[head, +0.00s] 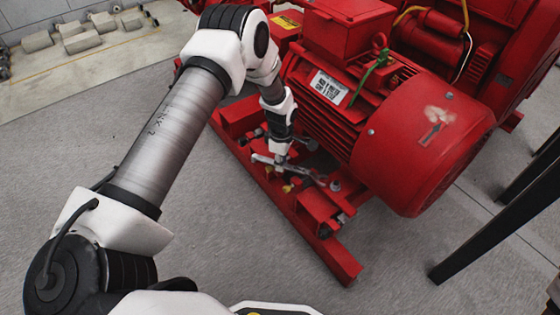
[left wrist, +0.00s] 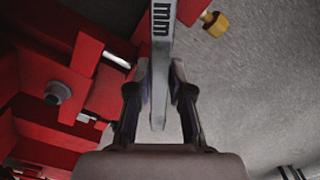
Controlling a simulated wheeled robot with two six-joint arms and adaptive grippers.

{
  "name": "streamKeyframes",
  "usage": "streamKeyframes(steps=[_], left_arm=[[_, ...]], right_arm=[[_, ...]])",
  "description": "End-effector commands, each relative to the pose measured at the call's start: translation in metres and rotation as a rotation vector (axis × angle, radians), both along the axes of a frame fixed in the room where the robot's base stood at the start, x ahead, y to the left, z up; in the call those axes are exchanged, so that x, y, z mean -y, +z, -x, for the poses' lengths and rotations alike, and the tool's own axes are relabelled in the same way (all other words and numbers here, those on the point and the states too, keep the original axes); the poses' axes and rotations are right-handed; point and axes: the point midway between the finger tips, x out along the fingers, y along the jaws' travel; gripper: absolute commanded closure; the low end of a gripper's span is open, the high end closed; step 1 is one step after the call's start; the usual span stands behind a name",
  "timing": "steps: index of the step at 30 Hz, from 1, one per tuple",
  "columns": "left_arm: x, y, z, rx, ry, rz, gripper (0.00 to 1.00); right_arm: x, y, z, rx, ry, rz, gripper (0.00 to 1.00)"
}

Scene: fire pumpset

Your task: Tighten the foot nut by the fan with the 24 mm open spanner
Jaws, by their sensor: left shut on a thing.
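The red motor with its fan cowl (head: 425,135) sits on a red base frame. My left gripper (head: 282,160) is beside the motor, low over the frame, shut on the grey spanner (head: 308,173). In the left wrist view the spanner (left wrist: 161,50) runs between the two fingers (left wrist: 160,85) and out of the top edge, so its far end is hidden there. In the head view its right end lies close to the foot nut by the fan (head: 335,185); I cannot tell whether the jaw is around it. My right gripper is out of view.
A brass-coloured fitting (left wrist: 214,24) shows right of the spanner in the left wrist view. A grey bolt head (left wrist: 58,92) stands on red metal at left. The frame's rail (head: 335,255) runs along the near side. Dark legs (head: 490,220) stand at right.

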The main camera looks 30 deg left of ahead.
Motion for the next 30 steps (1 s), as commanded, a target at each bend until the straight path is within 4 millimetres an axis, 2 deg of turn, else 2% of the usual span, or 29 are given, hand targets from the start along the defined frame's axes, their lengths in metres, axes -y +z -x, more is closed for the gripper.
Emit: streamKeyframes(steps=[30], left_arm=[[0.025, 0.000, -0.005, 0.000, -0.001, 0.000, 1.00]], right_arm=[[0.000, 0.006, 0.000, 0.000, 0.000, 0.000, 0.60]])
